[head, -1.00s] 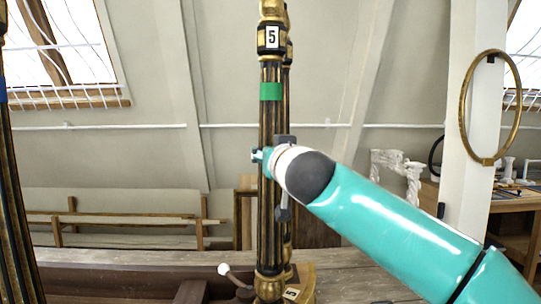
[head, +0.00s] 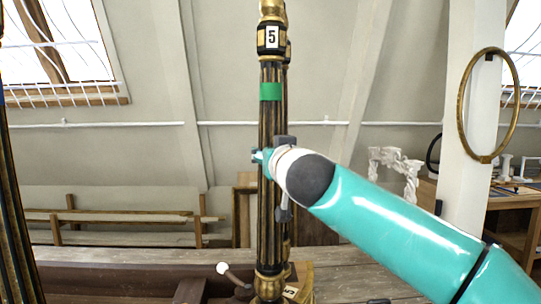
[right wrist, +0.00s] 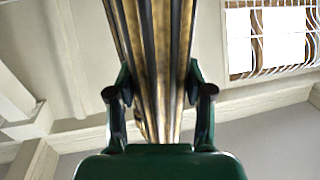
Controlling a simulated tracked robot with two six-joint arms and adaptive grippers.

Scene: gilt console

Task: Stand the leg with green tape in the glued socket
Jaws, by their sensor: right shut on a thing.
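The leg with green tape (head: 271,130) is black and gold, fluted, and bears a white label "5". It stands upright in the middle of the head view, its top cut off by the frame. My right gripper (head: 264,158) is shut around its shaft below the tape. In the right wrist view the shaft (right wrist: 157,60) runs between both fingers. A light-wood piece with a white label (head: 297,285) is beside the leg's foot, partly hidden by it. I cannot tell whether the foot touches a socket. My left gripper is out of view.
Another similar leg (head: 288,120) shows just behind the held one. A dark fluted leg (head: 15,210) stands at the left edge. A white-knobbed handle (head: 223,269) is left of the foot. The grey plank bench (head: 355,270) is mostly clear to the right.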

